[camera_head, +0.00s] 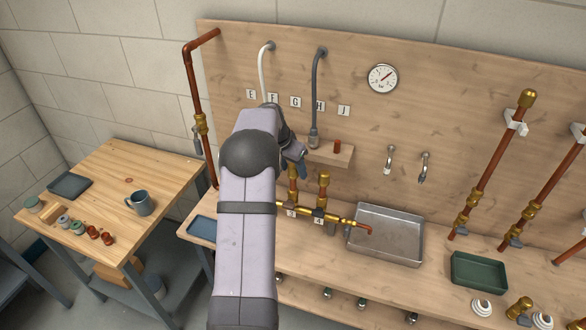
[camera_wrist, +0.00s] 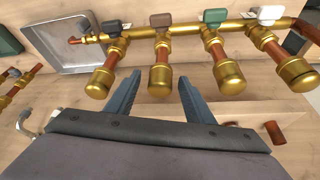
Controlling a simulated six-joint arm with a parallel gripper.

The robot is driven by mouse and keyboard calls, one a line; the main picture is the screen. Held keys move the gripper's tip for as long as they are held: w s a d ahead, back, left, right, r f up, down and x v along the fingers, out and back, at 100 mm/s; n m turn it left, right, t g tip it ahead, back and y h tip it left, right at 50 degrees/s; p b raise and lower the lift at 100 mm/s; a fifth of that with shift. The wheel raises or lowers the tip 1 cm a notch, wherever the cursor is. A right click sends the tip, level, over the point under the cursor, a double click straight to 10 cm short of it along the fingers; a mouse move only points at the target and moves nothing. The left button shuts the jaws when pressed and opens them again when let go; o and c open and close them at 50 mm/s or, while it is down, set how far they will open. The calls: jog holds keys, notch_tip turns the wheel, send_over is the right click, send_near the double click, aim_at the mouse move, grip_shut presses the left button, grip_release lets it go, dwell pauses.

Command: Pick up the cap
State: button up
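Several brass caps sit on the ends of short valved branches off a brass manifold pipe (camera_wrist: 190,35). The wrist view shows a cap at the left (camera_wrist: 99,84), one in the middle (camera_wrist: 159,83), one right of it (camera_wrist: 229,78) and one at the right edge (camera_wrist: 297,75). One cap (camera_head: 324,178) shows clearly in the head view; my arm hides part of the row. My gripper (camera_wrist: 160,76) is open, its two blue-grey fingers apart, with the middle cap appearing between them. I see nothing held. Whether a finger touches that cap cannot be told. Which cap is meant is unclear.
A metal sink tray (camera_head: 386,235) stands right of the manifold. A small wooden shelf (camera_head: 340,155) with a copper stub (camera_head: 337,146) is behind my gripper. Grey hose (camera_head: 315,95) hangs close above. A side table (camera_head: 112,165) holds a mug (camera_head: 140,203) and small parts.

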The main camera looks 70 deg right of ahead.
jog(key=c, duration=0.9)
jog(key=shift+r, duration=0.15)
notch_tip(320, 180, up, 10)
jog(key=b, duration=0.3)
notch_tip(320, 180, up, 4)
jog(key=p, duration=0.5)
send_over(292, 165)
jog(key=shift+s+r, duration=0.1)
jog(key=shift+r, duration=0.05)
